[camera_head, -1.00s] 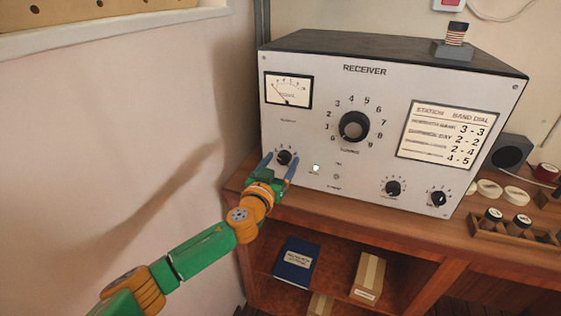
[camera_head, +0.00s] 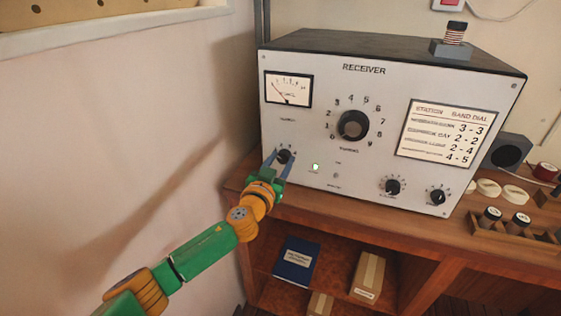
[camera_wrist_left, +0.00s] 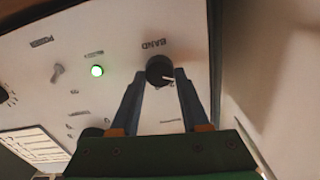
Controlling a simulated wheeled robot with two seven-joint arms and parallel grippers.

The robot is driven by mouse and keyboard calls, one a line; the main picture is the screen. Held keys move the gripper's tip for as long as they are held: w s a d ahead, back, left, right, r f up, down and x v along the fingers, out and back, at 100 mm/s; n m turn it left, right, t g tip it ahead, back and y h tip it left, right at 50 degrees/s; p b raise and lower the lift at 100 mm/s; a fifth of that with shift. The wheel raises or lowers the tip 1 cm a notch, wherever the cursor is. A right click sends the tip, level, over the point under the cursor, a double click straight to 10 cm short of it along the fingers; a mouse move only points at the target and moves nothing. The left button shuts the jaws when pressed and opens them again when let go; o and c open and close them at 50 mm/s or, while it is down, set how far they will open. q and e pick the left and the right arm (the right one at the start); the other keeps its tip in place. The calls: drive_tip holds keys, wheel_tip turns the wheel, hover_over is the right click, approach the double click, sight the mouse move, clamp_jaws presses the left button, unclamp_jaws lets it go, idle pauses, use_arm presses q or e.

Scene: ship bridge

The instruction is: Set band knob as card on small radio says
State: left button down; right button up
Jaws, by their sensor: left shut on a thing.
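The grey receiver (camera_head: 300,125) stands on the wooden bench. Its small black band knob (camera_head: 284,156) is at the lower left of the panel, under the meter. My left gripper (camera_head: 281,163) is shut on this knob, one blue finger on each side. The left wrist view shows the knob (camera_wrist_left: 159,70) under the word BAND, with a white pointer mark; the setting is too small to read. A dark box with a round face (camera_head: 507,153) right of the receiver may be the small radio; no card is readable on it. My right gripper is out of view.
A station, band and dial table (camera_head: 445,133) is on the receiver's panel. The large tuning knob (camera_head: 353,126) and two smaller knobs (camera_head: 393,187) are to the right. A rack of dark-capped cylinders (camera_head: 500,236) stands on the bench. The wall is close on the left.

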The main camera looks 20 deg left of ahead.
use_arm(q)
drive_tip(key=m, duration=0.8)
drive_tip(key=shift+d+p, duration=0.1)
drive_tip(key=shift+p, duration=0.3)
drive_tip(key=m, duration=0.4)
drive_tip(key=shift+f+p, duration=0.1)
drive_tip(key=shift+p, duration=0.25)
drive_tip(key=shift+m+p, duration=0.3)
drive_tip(key=shift+m, duration=1.7)
drive_tip(key=shift+c, duration=2)
unclamp_jaws()
drive_tip(key=shift+f, duration=0.1)
